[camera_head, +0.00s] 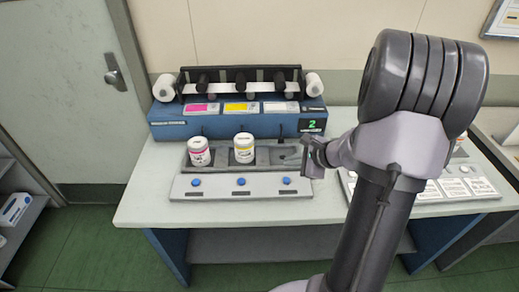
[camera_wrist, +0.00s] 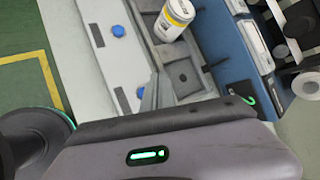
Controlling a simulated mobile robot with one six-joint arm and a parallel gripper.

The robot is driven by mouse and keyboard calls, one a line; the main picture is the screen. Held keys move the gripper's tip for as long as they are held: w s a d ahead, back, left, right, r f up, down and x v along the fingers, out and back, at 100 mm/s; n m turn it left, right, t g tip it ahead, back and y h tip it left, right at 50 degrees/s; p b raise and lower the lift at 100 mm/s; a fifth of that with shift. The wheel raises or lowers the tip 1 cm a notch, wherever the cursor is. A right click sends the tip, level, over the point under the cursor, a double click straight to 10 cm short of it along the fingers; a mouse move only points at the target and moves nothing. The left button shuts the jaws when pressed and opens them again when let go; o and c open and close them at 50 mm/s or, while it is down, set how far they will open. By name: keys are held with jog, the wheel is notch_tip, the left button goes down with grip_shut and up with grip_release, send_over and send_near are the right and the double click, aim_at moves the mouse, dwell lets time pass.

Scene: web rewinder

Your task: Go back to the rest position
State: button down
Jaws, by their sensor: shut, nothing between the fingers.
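My gripper (camera_head: 314,157) is shut and empty, over the right end of the grey tray (camera_head: 235,187) in front of the rewinder. In the wrist view its body fills the lower part. A white jar with a magenta label (camera_head: 199,152) stands at the left of the tray. A white jar with a yellow label (camera_head: 244,148) stands upright in the middle; it also shows at the top of the wrist view (camera_wrist: 174,18). The tray's right place looks empty. The blue rewinder (camera_head: 238,123) stands behind, its green display (camera_head: 312,125) reading 2.
The pale table (camera_head: 150,185) is clear at its left end. A panel with several labelled cards (camera_head: 455,188) lies to the right, partly behind my arm. A grey door (camera_head: 65,80) and a shelf (camera_head: 15,210) are at the left. The green floor is open in front.

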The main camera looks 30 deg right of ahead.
jog(key=s+a+r+n+g+y, duration=0.1)
jog(key=s+a+r+n, duration=0.1)
jog(key=a+r+n, duration=0.75)
jog(key=s+a+r+n+g+y, duration=0.1)
jog(key=s+a+r+n+g, duration=0.2)
jog(key=a, duration=1.2)
jog(key=s+a+r+n, duration=0.2)
jog(key=s+a+n, duration=0.1)
jog(key=s, duration=0.3)
jog(key=s+a+r+n+h, duration=0.1)
jog(key=s+a+r+n, duration=0.1)
jog(key=s+n, duration=0.3)
jog(key=shift+s+a+t+h, duration=0.3)
jog(key=shift+s+a+t, duration=0.1)
jog(key=shift+a, duration=0.25)
